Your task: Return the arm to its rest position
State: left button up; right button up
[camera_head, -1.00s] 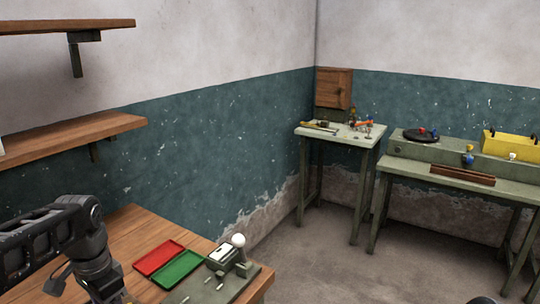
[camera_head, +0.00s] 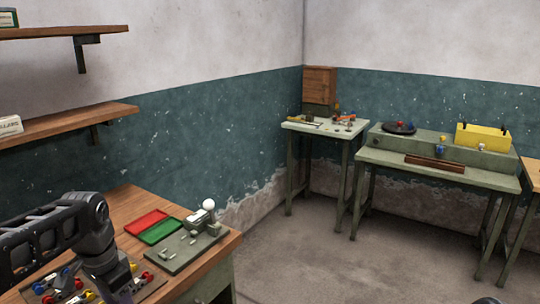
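My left arm comes in from the left over the wooden workbench (camera_head: 122,207). Its dark wrist points down, and my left gripper (camera_head: 120,294) is at the bottom edge of the view, partly cut off. Whether its fingers are open or shut does not show, and I see nothing clearly held in it. Below and beside it, a brown board with several red, blue and yellow parts (camera_head: 62,285) lies on the bench, partly hidden by the arm. My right gripper is not in view.
A red tray (camera_head: 146,222), a green tray (camera_head: 160,232) and a grey-green fixture with a white ball knob (camera_head: 209,205) sit on the bench. Wooden shelves (camera_head: 70,120) hang above left. Green tables (camera_head: 440,170) stand along the far wall, with open floor between.

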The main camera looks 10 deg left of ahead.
pick_arm(q)
jog(key=w+d+f+n+t+h, duration=0.1)
jog(key=w+d+f+n+t, duration=0.2)
jog(key=w+f, duration=0.45)
jog(key=w+d+f+n+t+h, duration=0.2)
jog(key=d+f, duration=0.7)
jog(key=f, duration=0.3)
jog(key=s+d+f+n+g, duration=0.2)
jog(key=s+d+f+n, duration=0.1)
jog(key=s+d+f, duration=0.95)
jog(key=s+d+f+g, duration=0.1)
jog(key=s+d+f, duration=0.1)
jog(key=s+f, duration=0.2)
jog(key=s+d+f+m+g+h, duration=0.1)
jog(key=s+f+g, duration=0.1)
jog(key=s, duration=0.7)
jog(key=shift+x, duration=1)
